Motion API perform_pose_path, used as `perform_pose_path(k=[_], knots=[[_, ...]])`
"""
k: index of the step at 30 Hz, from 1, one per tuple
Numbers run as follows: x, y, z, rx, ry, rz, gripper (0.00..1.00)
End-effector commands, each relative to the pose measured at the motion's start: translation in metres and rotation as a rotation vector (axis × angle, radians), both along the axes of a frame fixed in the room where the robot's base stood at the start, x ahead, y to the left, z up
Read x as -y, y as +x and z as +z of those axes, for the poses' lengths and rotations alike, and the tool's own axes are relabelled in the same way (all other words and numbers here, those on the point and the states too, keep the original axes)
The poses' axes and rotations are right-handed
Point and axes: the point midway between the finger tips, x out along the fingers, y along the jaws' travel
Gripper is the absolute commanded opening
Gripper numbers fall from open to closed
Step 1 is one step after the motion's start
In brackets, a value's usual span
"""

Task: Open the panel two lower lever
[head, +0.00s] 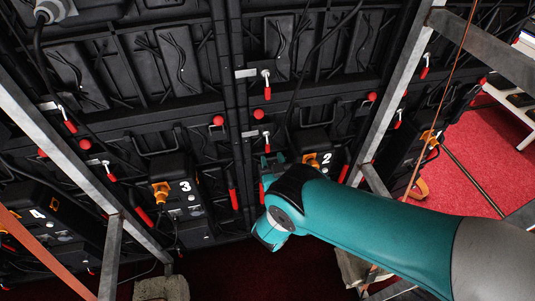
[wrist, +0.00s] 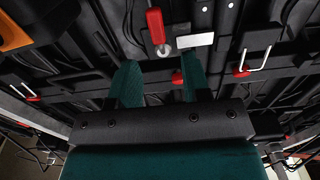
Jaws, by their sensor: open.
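The panel marked 2 (head: 327,158) is a black cabinet back, right of the central seam in the head view. Its lower lever (head: 266,136) is at that seam beside a small silver plate, partly hidden by my gripper. In the wrist view a lever with a red grip (wrist: 155,26) and a silver pivot lies just beyond my fingertips, roughly centred between them. My gripper (head: 272,158) is open and empty, close to the panel; its two green fingers also show in the wrist view (wrist: 160,68). Whether a finger touches the lever cannot be told.
An upper lever (head: 267,91) hangs higher on the same seam. A red knob (head: 259,114) and red handles (head: 233,199) are close by. The panel marked 3 (head: 184,186) stands to the left. Metal struts (head: 395,92) slant in front of the wall on both sides.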

Motion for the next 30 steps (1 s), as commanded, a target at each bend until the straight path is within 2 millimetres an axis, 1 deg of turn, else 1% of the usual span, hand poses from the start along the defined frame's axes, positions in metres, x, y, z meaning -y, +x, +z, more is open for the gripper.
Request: perform_pose_path(k=[1,5,9,14,15,19,24,30], knots=[[-0.001,0.004,-0.008,0.001,0.001,-0.001,0.44],[-0.002,0.012,-0.007,0.001,0.001,-0.002,0.44],[-0.007,0.027,-0.007,0.001,0.002,-0.002,0.44],[-0.009,0.04,-0.005,0.001,0.002,-0.002,0.44],[-0.011,0.046,0.001,0.001,0.003,-0.004,0.44],[-0.014,0.058,0.001,-0.001,0.003,-0.004,0.44],[-0.017,0.065,0.001,0.0,0.0,0.0,0.44],[-0.018,0.065,0.001,0.0,0.0,0.0,0.44]])
